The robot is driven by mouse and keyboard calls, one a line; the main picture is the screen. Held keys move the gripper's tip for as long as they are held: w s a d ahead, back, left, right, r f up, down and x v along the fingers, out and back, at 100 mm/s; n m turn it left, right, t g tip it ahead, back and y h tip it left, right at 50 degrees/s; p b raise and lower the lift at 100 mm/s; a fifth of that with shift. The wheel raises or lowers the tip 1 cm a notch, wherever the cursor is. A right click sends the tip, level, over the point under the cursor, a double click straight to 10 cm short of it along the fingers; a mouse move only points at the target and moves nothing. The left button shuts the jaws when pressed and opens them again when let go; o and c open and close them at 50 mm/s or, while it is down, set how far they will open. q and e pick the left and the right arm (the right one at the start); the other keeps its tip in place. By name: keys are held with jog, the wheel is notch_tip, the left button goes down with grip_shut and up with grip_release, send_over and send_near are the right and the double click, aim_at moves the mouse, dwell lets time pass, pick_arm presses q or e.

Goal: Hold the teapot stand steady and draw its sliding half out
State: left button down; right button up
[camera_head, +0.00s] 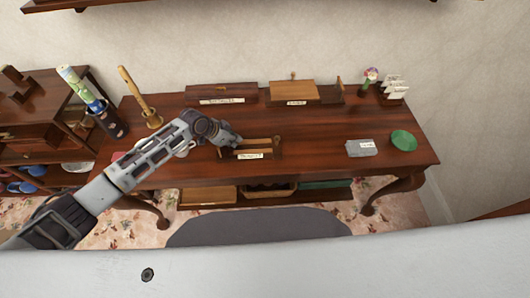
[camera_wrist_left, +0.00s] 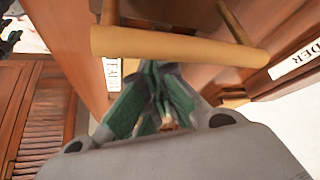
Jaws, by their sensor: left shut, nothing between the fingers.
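The teapot stand (camera_head: 264,146) is a small wooden frame with pale bars and a white label at its front. It sits near the front middle of the table. My left gripper (camera_head: 234,143) is at the stand's left end in the head view. In the left wrist view its green-padded fingers (camera_wrist_left: 160,105) are shut with nothing between them. A pale wooden bar (camera_wrist_left: 180,46) of the stand crosses just beyond them; I cannot tell whether they touch it. The gripper hides the stand's left end in the head view. My right gripper is not in view.
The dark wooden table (camera_head: 318,138) has free room right of the stand. Two labelled wooden pieces (camera_head: 222,92) (camera_head: 293,91) stand at the back. A grey block (camera_head: 361,149) and a green disc (camera_head: 403,140) lie at right.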

pick_arm(q)
jog(key=shift+f+b, duration=0.4)
jog(key=shift+f, duration=0.45)
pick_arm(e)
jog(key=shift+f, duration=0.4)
pick_arm(q)
jog(key=shift+s+f, duration=0.25)
dwell(0.9)
